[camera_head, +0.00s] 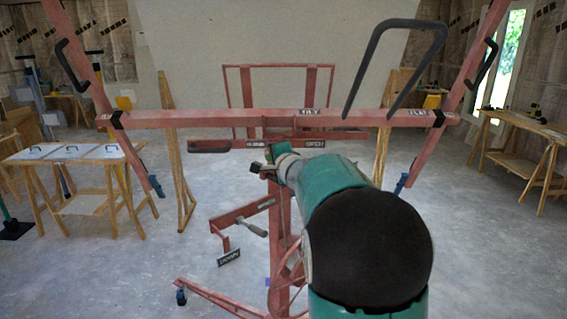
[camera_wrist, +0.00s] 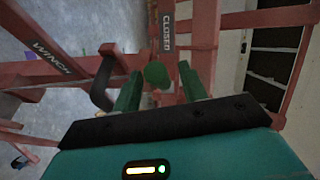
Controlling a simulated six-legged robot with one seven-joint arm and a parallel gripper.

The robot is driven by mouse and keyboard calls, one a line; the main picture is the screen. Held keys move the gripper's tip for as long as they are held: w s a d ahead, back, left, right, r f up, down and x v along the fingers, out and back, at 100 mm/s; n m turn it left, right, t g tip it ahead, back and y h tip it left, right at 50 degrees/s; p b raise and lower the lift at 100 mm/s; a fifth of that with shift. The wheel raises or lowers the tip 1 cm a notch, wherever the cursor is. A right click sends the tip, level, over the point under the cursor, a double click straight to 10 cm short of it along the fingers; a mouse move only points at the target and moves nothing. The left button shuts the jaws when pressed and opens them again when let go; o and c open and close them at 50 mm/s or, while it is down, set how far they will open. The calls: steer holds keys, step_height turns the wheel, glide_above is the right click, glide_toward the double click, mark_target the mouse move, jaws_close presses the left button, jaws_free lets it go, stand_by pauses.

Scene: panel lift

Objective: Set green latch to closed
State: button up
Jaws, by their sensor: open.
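In the wrist view, the green latch (camera_wrist: 156,74) shows as a round green end in front of the red frame. My gripper (camera_wrist: 160,82) is open, with one green finger to the left of the latch and one to the right. In the head view my teal arm reaches to the red panel lift (camera_head: 200,121) and hides the latch.
A black curved handle (camera_wrist: 102,84) is close to my left finger, near a WINCH label (camera_wrist: 52,57). A tall black handle (camera_head: 376,62) rises from the lift's crossbar. A table (camera_head: 70,152) stands left and a workbench (camera_head: 525,127) right. Open floor lies around the lift.

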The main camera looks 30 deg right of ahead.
steer(key=v, duration=1)
steer(key=shift+s, duration=0.3)
steer(key=s+a+f+n+g+y, duration=0.15)
steer(key=s+a+n+y, duration=0.35)
steer(key=a, duration=0.7)
steer(key=s+a+f+n+g+y, duration=0.1)
steer(key=s+a+n+g+y, duration=0.25)
steer(key=s+a+n, duration=0.6)
steer(key=s+a+f+n+g+h, duration=0.3)
steer(key=s+f+n+g+h, duration=0.1)
steer(key=s+f, duration=0.6)
steer(key=s+g, duration=0.1)
steer(key=s, duration=0.2)
steer(key=shift+s+f+h, duration=0.15)
steer(key=shift+f+h, duration=0.1)
steer(key=shift+h, duration=0.1)
steer(key=shift+a, duration=0.1)
